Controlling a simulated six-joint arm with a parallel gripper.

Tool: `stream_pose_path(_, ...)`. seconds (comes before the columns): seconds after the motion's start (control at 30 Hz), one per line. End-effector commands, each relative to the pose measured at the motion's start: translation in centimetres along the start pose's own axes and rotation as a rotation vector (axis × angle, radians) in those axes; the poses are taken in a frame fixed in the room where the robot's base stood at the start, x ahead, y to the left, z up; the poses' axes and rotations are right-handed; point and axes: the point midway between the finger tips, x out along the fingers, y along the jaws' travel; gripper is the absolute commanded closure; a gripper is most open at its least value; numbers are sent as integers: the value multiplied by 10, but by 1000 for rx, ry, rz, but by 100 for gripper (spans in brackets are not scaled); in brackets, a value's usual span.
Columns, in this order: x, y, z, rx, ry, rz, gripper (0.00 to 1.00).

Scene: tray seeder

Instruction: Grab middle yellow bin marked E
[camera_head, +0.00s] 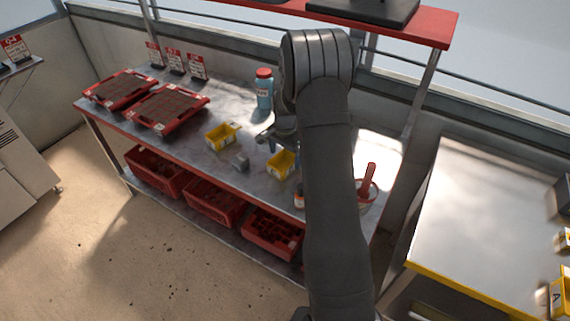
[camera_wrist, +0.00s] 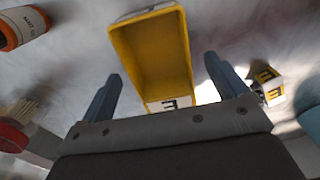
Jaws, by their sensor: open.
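A yellow bin (camera_wrist: 152,50) with a black E on its white front label lies ahead of my gripper (camera_wrist: 163,70) in the wrist view, between the lines of the two fingers. My gripper is open, with nothing between its fingers. The bin looks empty, and its label end faces the gripper. In the head view, a yellow bin (camera_head: 284,163) sits on the metal bench just in front of my gripper (camera_head: 271,143), which is partly hidden by my arm. Another yellow bin (camera_head: 222,136) stands further left.
A small E-marked yellow-and-white item (camera_wrist: 267,84) is right of the fingers. An orange-and-black container (camera_wrist: 20,28) is at upper left. Red trays (camera_head: 168,107) occupy the bench's left.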

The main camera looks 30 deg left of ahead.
Motion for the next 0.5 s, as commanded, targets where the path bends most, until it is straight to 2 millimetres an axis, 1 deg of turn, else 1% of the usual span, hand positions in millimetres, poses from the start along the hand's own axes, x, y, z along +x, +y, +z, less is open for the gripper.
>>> stream_pose_path(0.03, 10, 1, 0, 0, -2, 3, 9)
stream_pose_path(0.13, 20, 0, 0, 0, 1, 0, 9)
stream_pose_path(0.37, 22, 0, 0, 0, 2, -1, 9)
stream_pose_path(0.5, 21, 0, 0, 0, 2, -1, 37)
